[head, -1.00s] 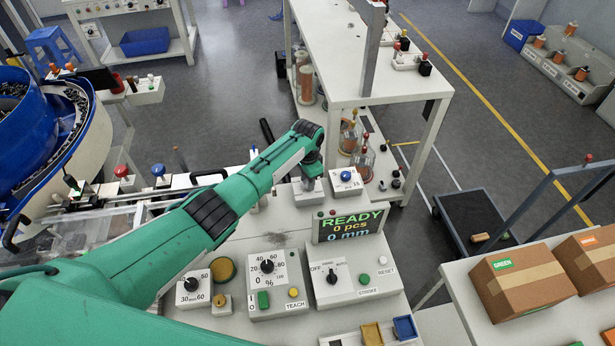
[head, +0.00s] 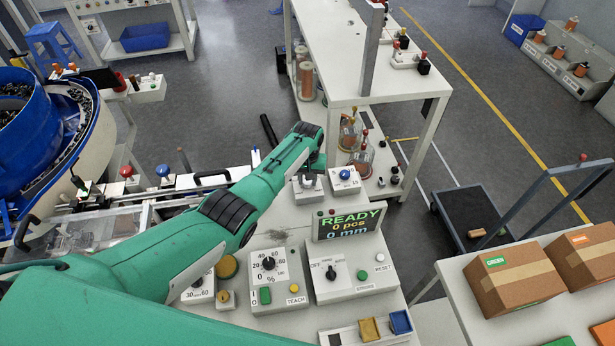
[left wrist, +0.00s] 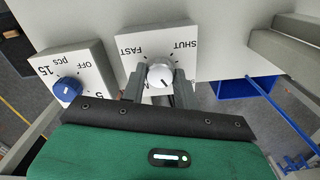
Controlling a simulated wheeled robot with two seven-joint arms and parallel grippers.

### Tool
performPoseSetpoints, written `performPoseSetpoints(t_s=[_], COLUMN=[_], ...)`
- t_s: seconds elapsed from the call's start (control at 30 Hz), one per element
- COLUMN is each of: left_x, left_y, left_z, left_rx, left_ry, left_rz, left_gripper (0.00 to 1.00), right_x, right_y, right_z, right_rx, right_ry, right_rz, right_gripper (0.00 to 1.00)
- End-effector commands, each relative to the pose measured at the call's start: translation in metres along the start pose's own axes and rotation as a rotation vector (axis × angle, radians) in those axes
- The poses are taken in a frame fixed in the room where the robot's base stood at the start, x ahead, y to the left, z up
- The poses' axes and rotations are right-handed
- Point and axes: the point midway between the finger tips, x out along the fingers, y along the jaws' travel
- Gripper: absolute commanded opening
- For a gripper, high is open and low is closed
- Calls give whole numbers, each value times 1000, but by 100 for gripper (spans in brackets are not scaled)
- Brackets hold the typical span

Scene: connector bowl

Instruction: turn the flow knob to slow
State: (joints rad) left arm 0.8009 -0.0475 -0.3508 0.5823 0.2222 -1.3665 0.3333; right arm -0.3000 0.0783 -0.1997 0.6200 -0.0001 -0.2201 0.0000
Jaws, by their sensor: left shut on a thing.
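The flow knob (left wrist: 160,74) is a pale silver knob on a white box (left wrist: 128,60). The labels FAST and SHUT show upside down in the left wrist view, and another label is mostly hidden by a finger. My left gripper (left wrist: 160,88) has its two grey fingers on either side of the knob, shut on it. I cannot tell where the knob points. In the head view my left gripper (head: 308,178) is over the knob's box (head: 306,192), and the arm hides part of it. My right gripper does not show.
A box with a blue knob (head: 344,175), marked OFF, 15 and pcs in the wrist view, stands close beside. The READY display (head: 349,221) and control boxes with a percent knob (head: 268,262) and a mode knob (head: 332,273) are nearer. A white shelf (head: 375,65) stands behind.

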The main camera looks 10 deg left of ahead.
Motion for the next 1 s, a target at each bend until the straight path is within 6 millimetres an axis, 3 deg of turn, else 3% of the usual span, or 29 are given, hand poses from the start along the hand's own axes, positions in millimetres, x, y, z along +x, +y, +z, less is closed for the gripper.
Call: performPoseSetpoints(t_s=[0.4, 1.0], left_x=[-2, -2], left_y=[0, 0], left_z=[-2, -2], left_rx=[-243, -299], left_ry=[4, 5], left_rz=[1, 1], left_gripper=[8, 8], right_x=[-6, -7], right_y=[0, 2], right_z=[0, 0], right_rx=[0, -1], right_ry=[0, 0], right_rz=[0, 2], right_gripper=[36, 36])
